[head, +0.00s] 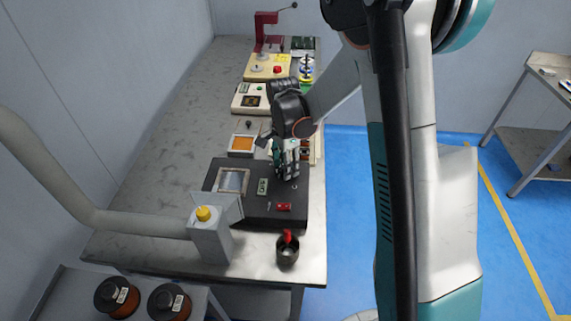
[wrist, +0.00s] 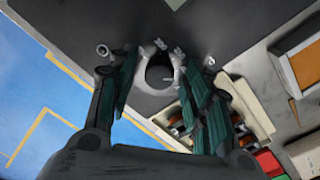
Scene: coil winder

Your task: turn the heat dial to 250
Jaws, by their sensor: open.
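My gripper (head: 288,172) is open and points down over the far right part of the black mat (head: 240,208) on the bench.
A cream unit with terminals (wrist: 190,112) lies close beside the fingers. An orange-faced tray (head: 242,144) is left of the arm. On the mat lie a framed plate (head: 232,181), a small green board (head: 263,187) and a red piece (head: 285,207).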

